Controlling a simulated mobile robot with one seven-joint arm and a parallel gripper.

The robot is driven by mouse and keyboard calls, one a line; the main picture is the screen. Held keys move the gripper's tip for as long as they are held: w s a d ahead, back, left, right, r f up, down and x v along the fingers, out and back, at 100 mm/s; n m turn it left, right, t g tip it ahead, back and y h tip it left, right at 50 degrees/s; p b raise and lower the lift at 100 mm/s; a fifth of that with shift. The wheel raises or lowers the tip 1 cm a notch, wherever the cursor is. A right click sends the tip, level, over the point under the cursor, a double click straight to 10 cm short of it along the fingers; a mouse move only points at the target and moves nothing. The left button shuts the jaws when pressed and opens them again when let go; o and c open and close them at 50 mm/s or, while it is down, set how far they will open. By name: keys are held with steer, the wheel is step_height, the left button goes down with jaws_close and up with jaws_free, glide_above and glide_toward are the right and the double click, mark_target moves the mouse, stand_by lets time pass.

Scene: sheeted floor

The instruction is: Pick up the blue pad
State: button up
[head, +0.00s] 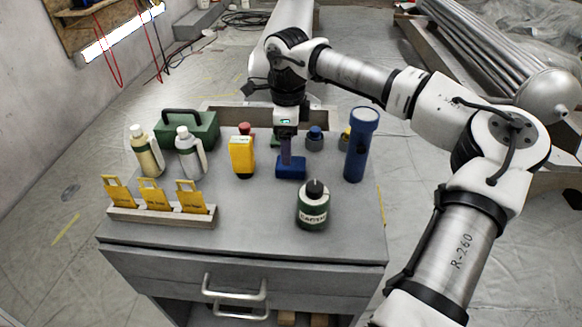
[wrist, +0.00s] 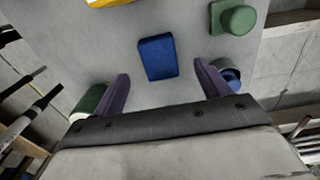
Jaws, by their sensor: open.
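The blue pad (head: 290,168) is a small dark blue block lying on the grey cabinet top, below my gripper (head: 286,160). It also shows in the wrist view as a blue rectangle (wrist: 157,58), apart from the fingers. My gripper is open, with its two purple fingers (wrist: 162,70) spread wider than the pad and nothing between them. In the head view one finger hides a little of the pad's upper part. I cannot tell how high the fingertips are above the top.
A yellow device (head: 241,155) stands left of the pad, and a blue flashlight (head: 361,145) stands upright to the right. A green bottle (head: 313,208) is in front. A blue-topped knob (head: 314,138) sits behind right. Two spray bottles, a green case (head: 187,130) and a yellow-tag rack (head: 160,214) fill the left.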

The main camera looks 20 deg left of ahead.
mark_target(291, 167)
steer(key=f, duration=0.5)
steer(key=shift+d+f, duration=0.3)
steer(key=shift+c, duration=0.3)
steer(key=c, duration=1)
